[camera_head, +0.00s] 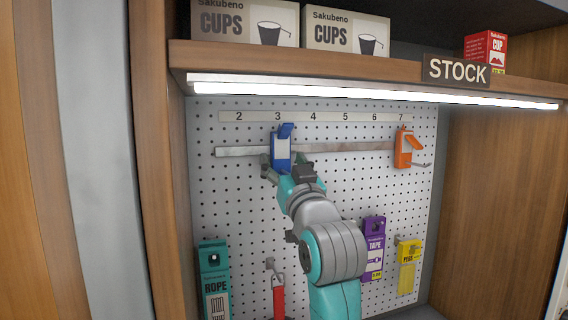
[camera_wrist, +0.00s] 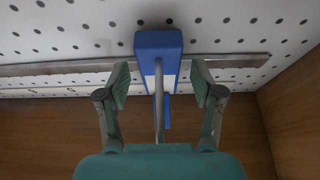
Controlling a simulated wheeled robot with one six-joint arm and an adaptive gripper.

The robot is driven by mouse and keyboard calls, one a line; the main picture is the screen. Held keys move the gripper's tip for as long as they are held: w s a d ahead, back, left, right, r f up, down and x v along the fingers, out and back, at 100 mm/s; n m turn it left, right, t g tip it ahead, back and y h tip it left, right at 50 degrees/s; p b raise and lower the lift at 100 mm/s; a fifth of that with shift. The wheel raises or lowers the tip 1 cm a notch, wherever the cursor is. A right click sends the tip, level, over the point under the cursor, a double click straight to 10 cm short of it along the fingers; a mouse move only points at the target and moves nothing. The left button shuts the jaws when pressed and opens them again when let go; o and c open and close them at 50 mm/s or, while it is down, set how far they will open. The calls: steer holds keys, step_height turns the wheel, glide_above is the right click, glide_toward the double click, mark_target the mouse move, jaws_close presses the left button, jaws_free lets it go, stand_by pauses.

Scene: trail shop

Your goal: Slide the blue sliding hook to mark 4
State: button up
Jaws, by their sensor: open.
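The blue sliding hook (camera_head: 281,150) sits on the metal rail (camera_head: 350,147), just under mark 3 (camera_head: 277,116). Mark 4 (camera_head: 313,116) is a short way to its right on the number strip. In the wrist view the blue hook (camera_wrist: 158,42) is between the two fingers of my gripper (camera_wrist: 160,82), with its metal prong pointing toward my palm. The fingers are open, one on each side, with a visible gap to the hook on both sides.
An orange hook (camera_head: 403,147) sits on the rail under mark 7. Below hang a teal rope pack (camera_head: 213,285), a red-handled item (camera_head: 279,300), a purple tape pack (camera_head: 374,248) and a yellow pack (camera_head: 408,268). A lit shelf (camera_head: 330,62) overhangs the board. The rail between the hooks is clear.

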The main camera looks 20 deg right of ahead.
mark_target(316, 151)
jaws_close()
steer(key=d, duration=0.8)
steer(key=shift+d, duration=0.15)
jaws_free()
steer(key=shift+d, duration=0.2)
steer(key=shift+a, duration=0.1)
steer(key=v, duration=1.2)
